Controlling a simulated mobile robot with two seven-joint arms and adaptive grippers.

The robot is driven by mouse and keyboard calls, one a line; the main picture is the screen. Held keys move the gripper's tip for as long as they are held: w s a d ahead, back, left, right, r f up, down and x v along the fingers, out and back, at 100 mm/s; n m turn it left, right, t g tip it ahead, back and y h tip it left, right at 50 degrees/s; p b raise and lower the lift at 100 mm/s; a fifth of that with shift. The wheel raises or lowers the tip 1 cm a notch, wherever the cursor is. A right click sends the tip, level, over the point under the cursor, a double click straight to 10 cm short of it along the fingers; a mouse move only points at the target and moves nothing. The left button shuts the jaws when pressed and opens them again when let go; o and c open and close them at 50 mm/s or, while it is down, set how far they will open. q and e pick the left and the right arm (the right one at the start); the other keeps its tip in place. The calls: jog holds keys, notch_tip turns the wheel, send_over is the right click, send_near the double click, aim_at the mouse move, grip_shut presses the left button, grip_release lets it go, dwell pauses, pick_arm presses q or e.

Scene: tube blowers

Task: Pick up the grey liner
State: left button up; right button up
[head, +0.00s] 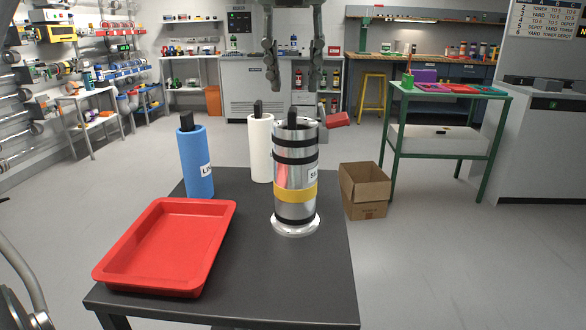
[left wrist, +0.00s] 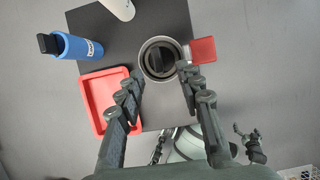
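A shiny metal cylinder (head: 296,160) with black bands and a yellow band stands upright on a round base on the dark table. Inside its open top sits a grey liner, mostly hidden, with a black handle (head: 292,118) sticking up. In the left wrist view the handle (left wrist: 159,61) shows inside the cylinder's round rim. My left gripper (head: 291,84) is open and empty above the cylinder. Its fingers (left wrist: 161,74) lie left and right of the opening in the left wrist view.
A blue cylinder (head: 197,165) and a white cylinder (head: 260,150), both with black handles, stand nearby. A red lid-like part (head: 338,119) juts right from the metal cylinder's top. An empty red tray (head: 218,216) lies front left. A cardboard box (head: 366,209) stands beyond the table's right edge.

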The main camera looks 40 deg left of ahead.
aim_at(293, 109)
pick_arm(q)
jog(key=x, duration=0.4)
jog(key=shift+a+f, duration=0.3)
jog(key=shift+w+f, duration=0.15)
jog(key=shift+f, duration=0.05)
jog(key=shift+c, duration=1.8)
grip_shut()
pick_arm(e)
jog(key=shift+w+a+f, duration=0.2)
jog(key=shift+w+a, duration=0.05)
jog(key=shift+s+d, duration=0.1)
jog(key=shift+s, duration=0.05)
